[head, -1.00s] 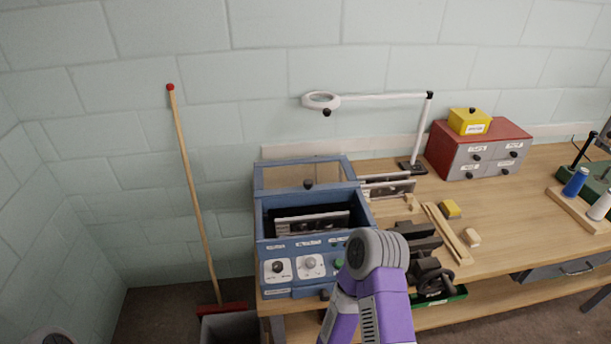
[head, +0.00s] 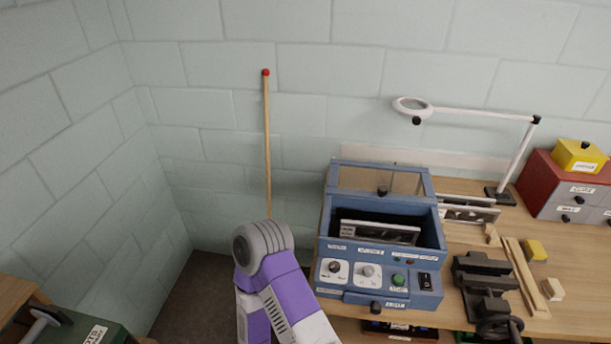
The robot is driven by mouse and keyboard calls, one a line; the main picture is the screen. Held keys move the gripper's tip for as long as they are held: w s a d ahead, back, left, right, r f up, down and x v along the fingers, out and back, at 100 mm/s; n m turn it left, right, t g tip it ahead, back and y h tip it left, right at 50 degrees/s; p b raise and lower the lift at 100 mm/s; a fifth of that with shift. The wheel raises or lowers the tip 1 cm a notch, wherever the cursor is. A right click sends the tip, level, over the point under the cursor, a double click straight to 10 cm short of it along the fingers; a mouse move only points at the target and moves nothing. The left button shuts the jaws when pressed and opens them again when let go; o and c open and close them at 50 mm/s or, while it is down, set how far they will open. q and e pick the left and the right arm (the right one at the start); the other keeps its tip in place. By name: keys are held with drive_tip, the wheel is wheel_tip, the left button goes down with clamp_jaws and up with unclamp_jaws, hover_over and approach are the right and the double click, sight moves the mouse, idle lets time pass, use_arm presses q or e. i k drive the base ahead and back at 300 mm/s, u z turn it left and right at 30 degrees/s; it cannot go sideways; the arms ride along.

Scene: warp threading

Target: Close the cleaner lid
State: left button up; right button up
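The blue cleaner (head: 330,235) stands on the left end of the wooden workbench in the head view. Its lid (head: 352,180), a blue frame with a clear pane and a dark knob (head: 382,191), is raised at the back, so the top is open. A silvery framed part (head: 380,231) sits tilted inside the dark cavity. The front panel has dials, a green button and a black switch. A purple and grey arm of mine rises from the bottom, left of the cleaner. No gripper fingers show, and neither gripper can be seen.
A broom handle (head: 267,150) leans on the wall left of the cleaner. A dark vise (head: 484,285), wooden strips (head: 526,277) and a yellow block (head: 535,250) lie to its right. A magnifier lamp (head: 470,113) and a red drawer box (head: 560,190) stand behind. A green box (head: 75,325) is at lower left.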

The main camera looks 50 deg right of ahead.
sight(381, 193)
drive_tip(key=u, duration=0.45)
drive_tip(key=k, duration=0.6)
drive_tip(key=z, duration=1.4)
